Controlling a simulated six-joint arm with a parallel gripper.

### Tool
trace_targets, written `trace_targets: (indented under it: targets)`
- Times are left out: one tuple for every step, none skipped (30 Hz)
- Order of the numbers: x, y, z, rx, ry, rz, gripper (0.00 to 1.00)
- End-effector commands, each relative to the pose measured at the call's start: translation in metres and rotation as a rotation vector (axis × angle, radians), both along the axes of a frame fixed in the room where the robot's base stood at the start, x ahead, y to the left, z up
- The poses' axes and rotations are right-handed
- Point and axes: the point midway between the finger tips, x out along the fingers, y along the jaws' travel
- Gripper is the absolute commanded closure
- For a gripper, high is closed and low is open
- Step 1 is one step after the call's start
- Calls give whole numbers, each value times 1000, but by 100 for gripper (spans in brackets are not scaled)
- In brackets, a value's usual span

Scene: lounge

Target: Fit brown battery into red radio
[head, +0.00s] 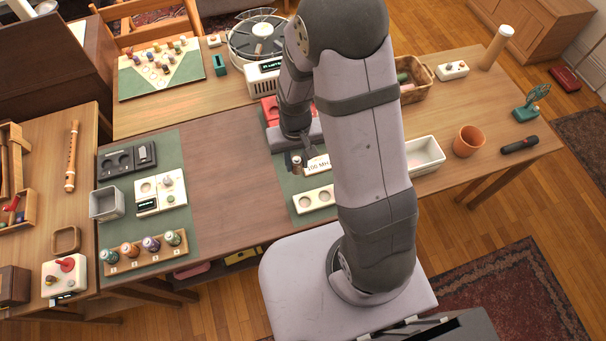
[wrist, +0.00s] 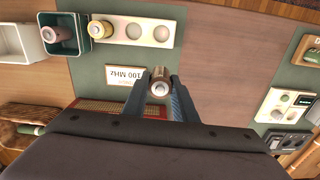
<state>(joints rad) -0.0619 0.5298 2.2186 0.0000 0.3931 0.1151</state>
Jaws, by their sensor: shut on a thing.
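A brown battery (wrist: 160,82) stands between my gripper's fingertips (wrist: 161,92) in the wrist view, its pale round end facing the camera. My gripper (head: 297,160) is shut on it and holds it just left of the 100 MHz card (head: 318,163). In the head view the battery (head: 297,170) shows as a small brown cylinder. The red radio (head: 269,108) is behind my wrist and mostly hidden by my arm. Part of a red-edged thing with a grille, probably the radio, shows below the fingers in the wrist view (wrist: 125,107). Its battery slot cannot be made out.
A white holder with round recesses (head: 314,200) lies near my gripper; a yellow cell and a dark green cup (wrist: 62,34) holding a brownish cell show by it in the wrist view. A white bin (head: 426,155) stands right. Bare wood (head: 230,190) lies left.

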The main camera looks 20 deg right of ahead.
Motion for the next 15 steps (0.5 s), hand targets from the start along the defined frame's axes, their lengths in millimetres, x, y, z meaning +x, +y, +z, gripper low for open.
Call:
trace_targets:
  targets:
    - [16, 0, 0, 0, -3, 0, 100]
    - [24, 1, 0, 0, -3, -1, 100]
    - [36, 1, 0, 0, -3, -1, 100]
    - [45, 1, 0, 0, -3, -1, 100]
    - [54, 1, 1, 0, -3, -1, 100]
    - [65, 2, 1, 0, -3, -1, 100]
    - [73, 2, 2, 0, -2, -1, 100]
    - [81, 2, 2, 0, -2, -1, 100]
    - [92, 2, 3, 0, -2, -1, 100]
    - [100, 2, 3, 0, -2, -1, 100]
    - [107, 2, 4, 0, -1, -1, 100]
    - [117, 2, 5, 0, -2, -1, 100]
    - [125, 2, 5, 0, -1, -1, 100]
    - [132, 2, 6, 0, -1, -1, 100]
    - [141, 2, 7, 0, -1, -1, 100]
